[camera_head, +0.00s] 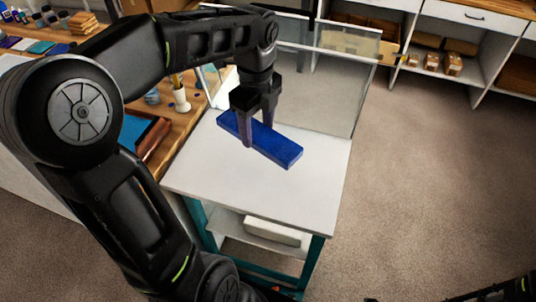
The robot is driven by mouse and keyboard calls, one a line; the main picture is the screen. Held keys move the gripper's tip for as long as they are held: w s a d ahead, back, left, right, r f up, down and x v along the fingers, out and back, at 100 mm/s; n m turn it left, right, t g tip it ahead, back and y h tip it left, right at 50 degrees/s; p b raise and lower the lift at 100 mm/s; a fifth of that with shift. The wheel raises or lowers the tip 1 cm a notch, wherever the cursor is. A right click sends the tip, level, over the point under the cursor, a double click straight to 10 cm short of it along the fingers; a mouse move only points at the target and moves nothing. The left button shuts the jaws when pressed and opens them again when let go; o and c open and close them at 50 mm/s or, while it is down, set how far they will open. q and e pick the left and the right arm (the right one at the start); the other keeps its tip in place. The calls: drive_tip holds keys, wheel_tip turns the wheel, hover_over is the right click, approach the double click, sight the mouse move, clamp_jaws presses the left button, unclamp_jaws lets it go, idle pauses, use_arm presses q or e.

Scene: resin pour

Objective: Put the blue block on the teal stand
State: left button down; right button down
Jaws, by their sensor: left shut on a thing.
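The blue block (277,146) is a long flat bar over the white top of the teal stand (210,179). My left gripper (256,137) points down and is shut on the blue block, with one finger on each long side near its left half. The block lies at a slant, its near end toward the lower right. I cannot tell whether its underside touches the top. The stand has teal legs and a lower shelf. My right gripper is not in view; only dark parts of that arm show at the bottom right corner.
Clear upright panels (325,85) edge the back of the stand. A wooden workbench (160,110) on the left holds a blue tray, bottles and a white cup (181,99). White shelves (470,60) with boxes stand at the back right. The carpet at right is free.

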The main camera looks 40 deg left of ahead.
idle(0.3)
use_arm(q)
hover_over(258, 165)
drive_tip(key=shift+f, duration=3.1)
drive_tip(key=shift+f, duration=1.85)
drive_tip(key=shift+f, duration=0.15)
drive_tip(key=shift+c, duration=2.4)
unclamp_jaws()
